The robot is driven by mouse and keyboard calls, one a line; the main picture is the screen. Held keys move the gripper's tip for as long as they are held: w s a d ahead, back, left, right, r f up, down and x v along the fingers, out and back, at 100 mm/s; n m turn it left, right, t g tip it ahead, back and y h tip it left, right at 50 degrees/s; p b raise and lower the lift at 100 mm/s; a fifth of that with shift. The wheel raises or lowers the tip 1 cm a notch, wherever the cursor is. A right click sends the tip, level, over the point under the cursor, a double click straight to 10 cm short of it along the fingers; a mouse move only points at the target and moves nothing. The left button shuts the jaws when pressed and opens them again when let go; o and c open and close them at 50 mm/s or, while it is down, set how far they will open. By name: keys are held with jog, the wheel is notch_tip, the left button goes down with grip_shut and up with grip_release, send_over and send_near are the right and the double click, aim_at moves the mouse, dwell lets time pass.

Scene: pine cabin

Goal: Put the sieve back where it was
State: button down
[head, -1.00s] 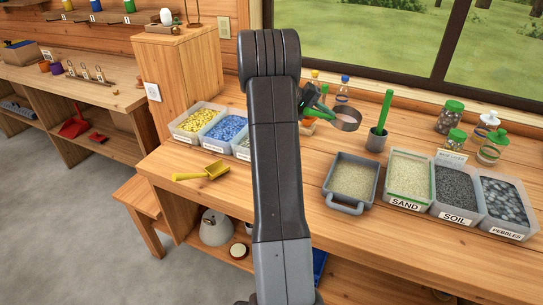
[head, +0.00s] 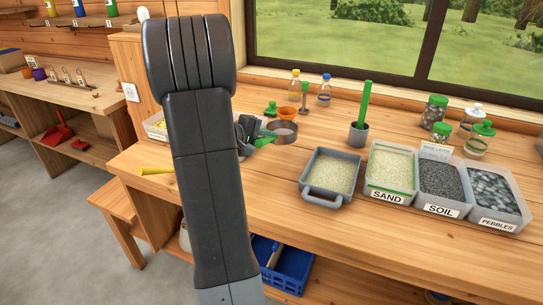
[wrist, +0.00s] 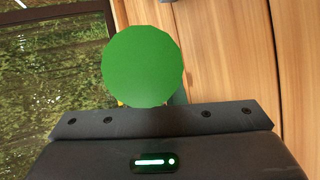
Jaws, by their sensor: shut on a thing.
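The sieve (head: 282,131) is a grey metal ring with a green handle. My gripper (head: 256,133) shows in the head view partly behind my own dark arm and is shut on the handle. The ring points right, low over or on the wooden bench top (head: 245,185); I cannot tell whether it touches. In the wrist view the round green end of the sieve's handle (wrist: 143,66) fills the middle, and the ring is hidden.
An orange funnel (head: 287,113), a small green item (head: 270,108) and two bottles (head: 324,90) stand behind the sieve. A grey tray (head: 325,192) and the sand bin (head: 389,195) are in front. Bench between is clear.

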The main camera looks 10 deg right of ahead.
jog(key=shift+f, duration=2.85)
jog(key=shift+f+b, duration=0.25)
jog(key=shift+b, duration=0.2)
jog(key=c, duration=1.5)
grip_release()
jog(key=shift+r, duration=0.1)
jog(key=shift+r+p, duration=0.15)
jog(key=shift+p, duration=0.2)
jog(key=v, duration=1.2)
